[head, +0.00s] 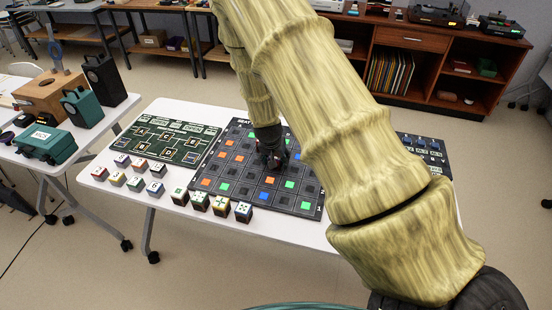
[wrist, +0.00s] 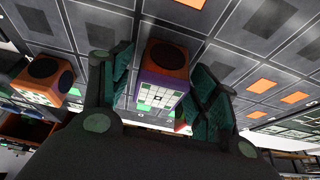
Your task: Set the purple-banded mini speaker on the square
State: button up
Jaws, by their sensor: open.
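In the wrist view, a cube-shaped mini speaker (wrist: 163,75) has an orange face with a black round disc, a purple side band and a white grid face with green marks. It sits between the two fingers of my open gripper (wrist: 160,95); I cannot tell whether either finger touches it. In the head view, my gripper (head: 272,157) is low over the dark square-grid mat (head: 228,190), and the speaker there is mostly hidden. The mat has orange, green and blue squares; I cannot tell which one the task means.
Another orange-faced cube (wrist: 45,80) is close to the left finger in the wrist view. Several small cubes (head: 222,205) line the front of the white table (head: 280,230). A green diagram board (head: 168,138) lies left of the mat. A side table carries green cases (head: 45,143).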

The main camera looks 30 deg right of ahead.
jog(key=shift+r, duration=0.15)
jog(key=b+v, duration=0.2)
jog(key=v, duration=1)
